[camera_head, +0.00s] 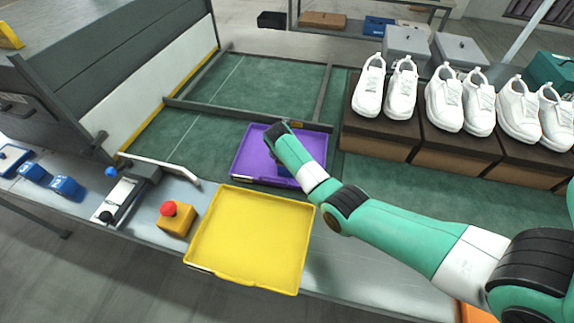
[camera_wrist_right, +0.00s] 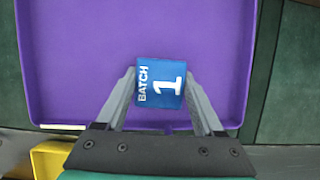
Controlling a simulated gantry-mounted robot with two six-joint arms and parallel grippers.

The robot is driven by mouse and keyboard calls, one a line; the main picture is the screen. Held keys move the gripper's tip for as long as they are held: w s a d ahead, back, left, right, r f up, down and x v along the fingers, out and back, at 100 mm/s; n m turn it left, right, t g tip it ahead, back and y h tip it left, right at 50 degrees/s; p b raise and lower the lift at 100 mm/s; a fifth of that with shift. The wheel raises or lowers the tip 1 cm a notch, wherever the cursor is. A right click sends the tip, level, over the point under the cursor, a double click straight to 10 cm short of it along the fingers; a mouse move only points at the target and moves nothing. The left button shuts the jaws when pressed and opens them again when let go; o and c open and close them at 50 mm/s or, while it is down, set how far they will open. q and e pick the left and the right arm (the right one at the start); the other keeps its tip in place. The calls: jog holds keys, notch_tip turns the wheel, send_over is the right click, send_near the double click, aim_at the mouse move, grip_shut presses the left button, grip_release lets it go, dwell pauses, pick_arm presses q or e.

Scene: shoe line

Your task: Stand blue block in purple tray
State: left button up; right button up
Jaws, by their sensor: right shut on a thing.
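The purple tray (camera_head: 249,156) lies on the green belt in the head view, and its floor (camera_wrist_right: 80,60) fills most of the right wrist view. The blue block (camera_wrist_right: 161,84), marked "BATCH 1", sits between the fingers of my right gripper (camera_wrist_right: 160,95), which is shut on it. My left gripper is not in view.
A yellow tray (camera_head: 252,240) lies just in front of the purple one. A red-button box (camera_head: 177,217) stands left of it. Other blue blocks (camera_head: 66,186) lie at far left. White shoes (camera_head: 401,87) stand on brown boxes (camera_head: 380,134) at right.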

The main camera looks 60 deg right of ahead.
jog(key=shift+w+r, duration=0.1)
jog(key=shift+r, duration=0.05)
jog(key=o, duration=1.5)
jog(key=shift+r, duration=0.15)
jog(key=p+v, duration=0.6)
jog(key=v, duration=0.5)
jog(key=shift+a+r, duration=0.15)
jog(key=shift+r, duration=0.15)
